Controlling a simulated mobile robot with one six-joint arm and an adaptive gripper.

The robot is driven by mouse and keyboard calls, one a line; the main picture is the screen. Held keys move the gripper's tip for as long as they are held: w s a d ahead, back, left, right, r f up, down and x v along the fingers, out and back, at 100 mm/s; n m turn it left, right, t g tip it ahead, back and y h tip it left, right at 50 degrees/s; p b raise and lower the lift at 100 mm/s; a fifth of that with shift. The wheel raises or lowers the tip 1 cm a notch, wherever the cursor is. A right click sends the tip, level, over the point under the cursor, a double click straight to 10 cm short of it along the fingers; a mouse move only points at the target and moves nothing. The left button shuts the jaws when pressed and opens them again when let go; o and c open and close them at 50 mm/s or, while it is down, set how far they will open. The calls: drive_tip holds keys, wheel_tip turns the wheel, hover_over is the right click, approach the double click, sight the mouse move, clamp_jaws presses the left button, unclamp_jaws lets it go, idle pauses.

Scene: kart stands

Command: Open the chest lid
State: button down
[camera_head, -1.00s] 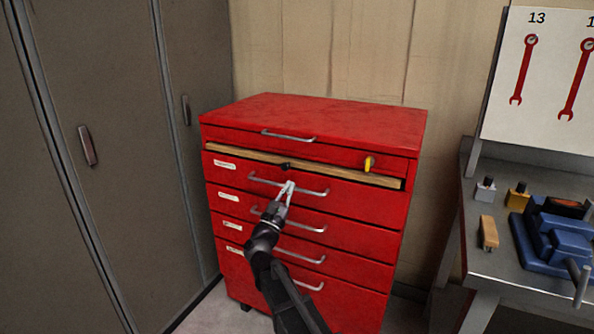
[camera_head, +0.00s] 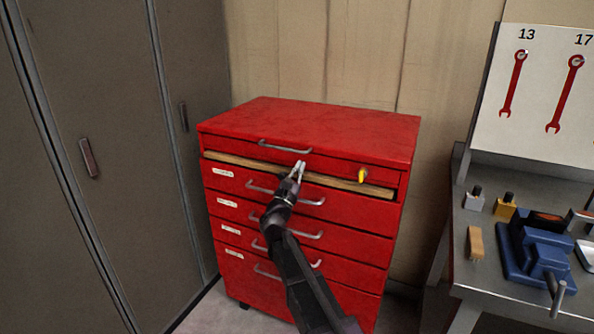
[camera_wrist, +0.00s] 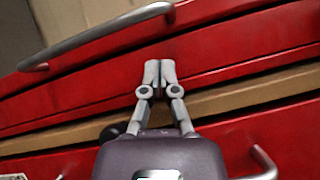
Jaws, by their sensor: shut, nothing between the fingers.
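The red chest (camera_head: 310,115) stands against the wall, with its lid down. The lid's silver bar handle (camera_head: 285,148) is on the front of the top section, and it also shows at the upper left of the wrist view (camera_wrist: 95,36). My gripper (camera_head: 299,165) is shut and empty. It is in front of the chest, a little below and to the right of the lid handle, not on it. In the wrist view my fingertips (camera_wrist: 160,72) are together before the red front, above the wooden strip.
A wooden strip (camera_head: 235,160) runs across the front under the top section, with a yellow key-like piece (camera_head: 362,175) at its right. Drawers with handles lie below. Grey lockers (camera_head: 100,200) stand left; a workbench (camera_head: 490,270) with a blue vise (camera_head: 535,250) stands right.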

sight(308, 147)
drive_tip(key=shift+s+d+r+p, duration=0.1)
drive_tip(key=shift+s+r+p, duration=0.25)
drive_tip(key=shift+r+p, duration=0.25)
drive_tip(key=shift+s+d+r+p, duration=0.1)
drive_tip(key=shift+s+r+p, duration=0.25)
drive_tip(key=shift+r, duration=0.35)
drive_tip(key=shift+w+r, duration=0.1)
drive_tip(key=shift+r, duration=0.05)
